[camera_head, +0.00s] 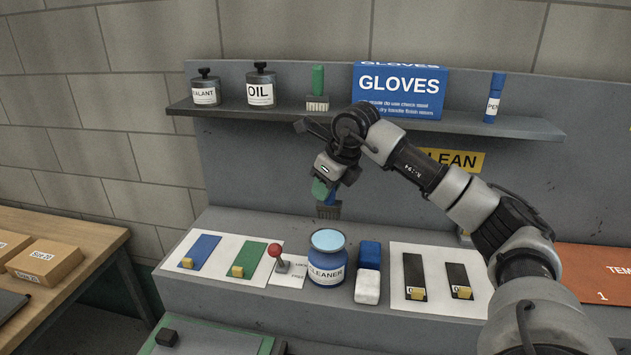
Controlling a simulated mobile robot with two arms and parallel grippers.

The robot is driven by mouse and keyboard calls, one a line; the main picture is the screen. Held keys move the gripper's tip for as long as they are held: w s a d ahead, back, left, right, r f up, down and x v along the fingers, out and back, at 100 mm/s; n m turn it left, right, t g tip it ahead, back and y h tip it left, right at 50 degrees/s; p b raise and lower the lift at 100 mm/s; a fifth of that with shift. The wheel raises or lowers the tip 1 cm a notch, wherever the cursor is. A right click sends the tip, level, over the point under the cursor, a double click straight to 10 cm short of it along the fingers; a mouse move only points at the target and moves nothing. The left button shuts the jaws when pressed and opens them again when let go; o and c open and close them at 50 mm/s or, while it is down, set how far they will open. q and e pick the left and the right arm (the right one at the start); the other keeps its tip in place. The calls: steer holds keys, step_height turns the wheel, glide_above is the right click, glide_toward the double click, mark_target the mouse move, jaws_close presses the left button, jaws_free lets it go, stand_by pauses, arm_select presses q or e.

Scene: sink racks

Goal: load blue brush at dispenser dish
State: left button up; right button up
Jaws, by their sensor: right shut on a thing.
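The cleaner dispenser (325,270) is a blue jar with a white label. Its pale blue dish (327,240) is on top, just below the bristles. The bristles look apart from the dish, though the depth is hard to judge. My left gripper is out of view.
A shelf (350,122) behind my arm holds tins, a green brush (318,88), a gloves box (400,92) and a blue pen bottle (495,98). A red-knobbed lever (275,252) stands left of the dispenser. A blue-and-white block (367,286) lies right of it.

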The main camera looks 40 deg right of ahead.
mark_target(326, 217)
steer(key=shift+s+f+b, duration=0.25)
steer(key=shift+f+b, duration=0.75)
steer(key=shift+f, duration=0.2)
step_height(326, 217, down, 3)
steer(key=b, duration=0.2)
steer(key=shift+w+f+b, duration=0.15)
steer(key=shift+b, duration=0.25)
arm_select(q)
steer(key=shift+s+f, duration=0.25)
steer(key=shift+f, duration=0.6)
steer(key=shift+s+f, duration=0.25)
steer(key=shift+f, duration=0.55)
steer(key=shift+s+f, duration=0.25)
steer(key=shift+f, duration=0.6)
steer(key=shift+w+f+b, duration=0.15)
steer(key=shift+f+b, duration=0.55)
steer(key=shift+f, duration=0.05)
arm_select(e)
steer(key=shift+f, duration=1.1)
step_height(326, 217, up, 7)
steer(key=p, duration=0.6)
steer(key=shift+r, duration=0.15)
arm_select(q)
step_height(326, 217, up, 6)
